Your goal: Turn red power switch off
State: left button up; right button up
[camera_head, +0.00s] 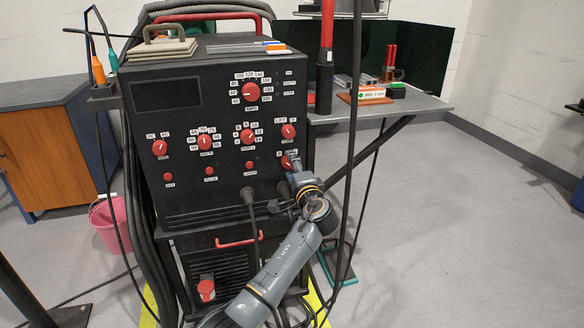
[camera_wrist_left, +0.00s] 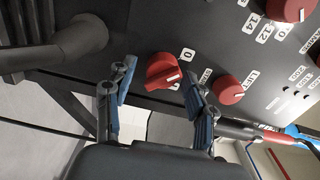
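A red rotary switch (camera_wrist_left: 163,71) with a white pointer mark sits on the black front panel, beside a "0" label and another, partly hidden label. In the head view the red switch (camera_head: 287,163) is at the lower right of the panel, partly covered by my left gripper (camera_head: 292,160). In the left wrist view my left gripper (camera_wrist_left: 163,80) is open, its two blue fingers apart on either side of the switch. Gaps show between fingers and switch; I cannot tell whether either touches. My right gripper is not in view.
Other red knobs (camera_head: 251,92) cover the panel, one (camera_wrist_left: 228,89) close beside the right finger. A thick cable plug (camera_wrist_left: 80,38) juts out at the left. Another red switch (camera_head: 206,289) is on the lower unit. A grey side table (camera_head: 430,102) stands right; dark cables hang nearby.

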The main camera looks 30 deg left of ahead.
pick_arm(q)
jog(key=shift+r, duration=0.1)
jog(key=v, duration=1.2)
